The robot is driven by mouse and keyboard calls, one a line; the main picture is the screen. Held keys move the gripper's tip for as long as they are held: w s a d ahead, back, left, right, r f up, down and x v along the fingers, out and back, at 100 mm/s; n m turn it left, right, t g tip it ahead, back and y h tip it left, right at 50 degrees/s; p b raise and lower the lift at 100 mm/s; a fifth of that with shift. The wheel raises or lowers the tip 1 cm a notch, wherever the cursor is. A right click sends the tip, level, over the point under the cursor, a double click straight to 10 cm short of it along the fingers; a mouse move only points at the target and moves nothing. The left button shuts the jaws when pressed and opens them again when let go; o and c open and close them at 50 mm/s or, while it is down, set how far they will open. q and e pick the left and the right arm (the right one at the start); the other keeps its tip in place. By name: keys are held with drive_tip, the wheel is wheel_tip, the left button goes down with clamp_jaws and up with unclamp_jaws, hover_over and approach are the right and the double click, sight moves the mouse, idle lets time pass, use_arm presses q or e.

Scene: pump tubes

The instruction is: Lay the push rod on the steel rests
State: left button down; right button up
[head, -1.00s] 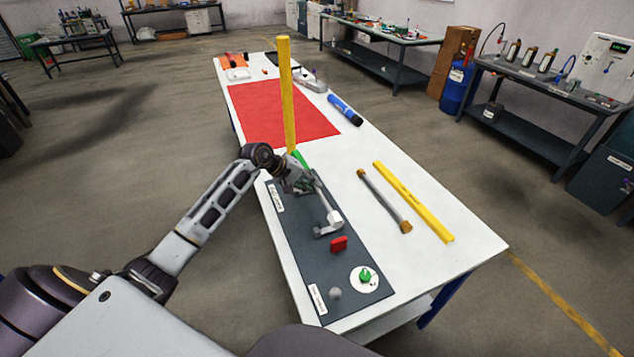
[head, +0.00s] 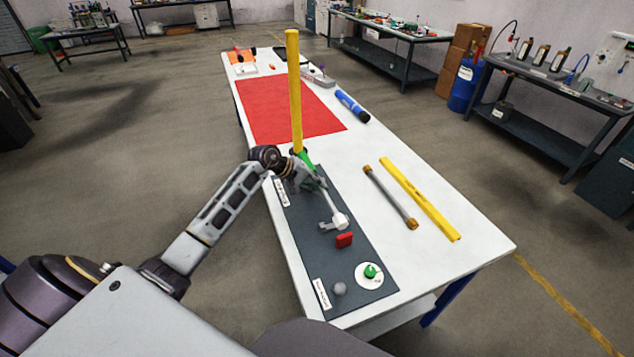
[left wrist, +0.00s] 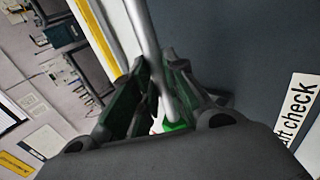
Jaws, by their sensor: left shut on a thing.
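My left gripper (head: 304,180) is shut over the far part of the dark mat. It holds a grey steel rod, which I take as the push rod (head: 329,202); in the left wrist view the rod (left wrist: 147,40) passes between the fingers. A pale, thick end (head: 341,220) points toward the near side of the mat. A green part shows beyond the fingers. A small grey steel piece (head: 326,226), possibly one of the rests, is beside the pale end; I cannot tell whether they touch. Other rests are not clearly visible. My right gripper is out of view.
A tall yellow bar (head: 294,85) rises just behind the gripper. A red block (head: 344,240), a green knob (head: 370,271) on a white disc and a grey ball (head: 340,289) are on the mat. A brown-ended tube (head: 390,197) and a yellow bar (head: 420,200) lie to the right.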

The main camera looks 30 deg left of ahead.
use_arm(q)
drive_tip(key=shift+f, duration=0.95)
drive_tip(key=shift+f+b, duration=0.35)
drive_tip(key=shift+f, duration=0.6)
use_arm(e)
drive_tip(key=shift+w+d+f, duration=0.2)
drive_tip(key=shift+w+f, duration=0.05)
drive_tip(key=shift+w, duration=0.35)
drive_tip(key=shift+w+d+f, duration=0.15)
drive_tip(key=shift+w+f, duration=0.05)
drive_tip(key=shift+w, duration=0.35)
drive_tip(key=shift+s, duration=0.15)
use_arm(q)
drive_tip(key=shift+f, duration=0.1)
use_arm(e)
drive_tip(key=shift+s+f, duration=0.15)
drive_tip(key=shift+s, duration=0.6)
use_arm(q)
drive_tip(key=shift+f+b, duration=0.15)
drive_tip(key=shift+b, duration=0.2)
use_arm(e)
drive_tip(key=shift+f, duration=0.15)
